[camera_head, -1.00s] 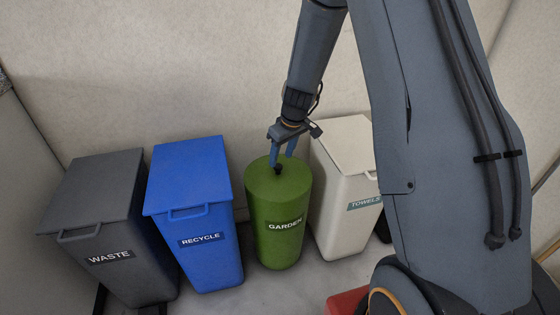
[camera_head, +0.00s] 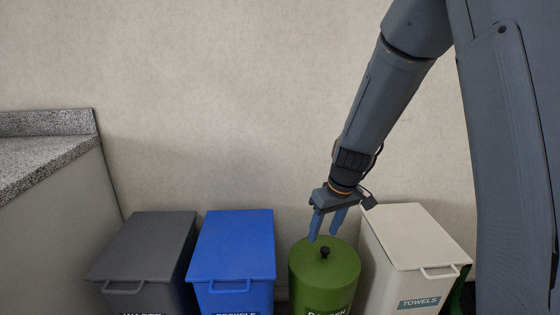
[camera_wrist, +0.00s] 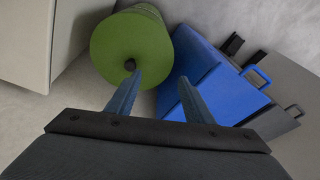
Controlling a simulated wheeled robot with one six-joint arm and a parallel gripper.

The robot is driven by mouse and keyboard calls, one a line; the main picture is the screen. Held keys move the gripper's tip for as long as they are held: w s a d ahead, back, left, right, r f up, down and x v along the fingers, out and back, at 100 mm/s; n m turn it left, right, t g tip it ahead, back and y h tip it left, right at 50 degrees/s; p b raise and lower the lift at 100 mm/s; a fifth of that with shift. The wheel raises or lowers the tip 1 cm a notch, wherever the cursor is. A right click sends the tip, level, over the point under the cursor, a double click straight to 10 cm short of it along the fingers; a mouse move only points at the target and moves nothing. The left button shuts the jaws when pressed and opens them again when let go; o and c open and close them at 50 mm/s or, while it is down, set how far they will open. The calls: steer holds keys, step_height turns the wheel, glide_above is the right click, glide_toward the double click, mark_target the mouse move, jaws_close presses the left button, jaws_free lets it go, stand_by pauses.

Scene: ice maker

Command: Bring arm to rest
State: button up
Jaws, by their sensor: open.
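My gripper (camera_head: 325,236) is open and empty, pointing down just above the round green garden bin (camera_head: 325,276). The bin's lid has a small black knob on top, and the fingertips look close to it in the head view; I cannot tell the exact gap. In the wrist view my gripper (camera_wrist: 163,90) shows two spread blue fingers with nothing between them. The green bin (camera_wrist: 128,45) lies beyond the left finger there, with its knob near that fingertip.
A blue recycle bin (camera_head: 234,250) and a grey waste bin (camera_head: 147,250) stand to the left. A white towels bin (camera_head: 415,240) stands to the right. A granite counter (camera_head: 45,150) is at the far left. The wall behind the bins is bare.

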steer(key=s+a+r+m+g, duration=0.1)
steer(key=s+r, duration=0.3)
steer(key=s, duration=0.5)
steer(key=s+a+r+m+h, duration=0.1)
steer(key=s+a+r, duration=0.15)
steer(key=s, duration=0.65)
steer(key=s+a+r+g, duration=0.1)
steer(key=s+r, duration=0.3)
steer(key=s, duration=0.5)
steer(key=d+r+m+p, duration=0.2)
steer(key=d+r+p, duration=0.5)
steer(key=p, duration=0.7)
steer(key=shift+d+m+h, duration=0.3)
steer(key=shift+d, duration=0.1)
steer(key=shift+w, duration=0.1)
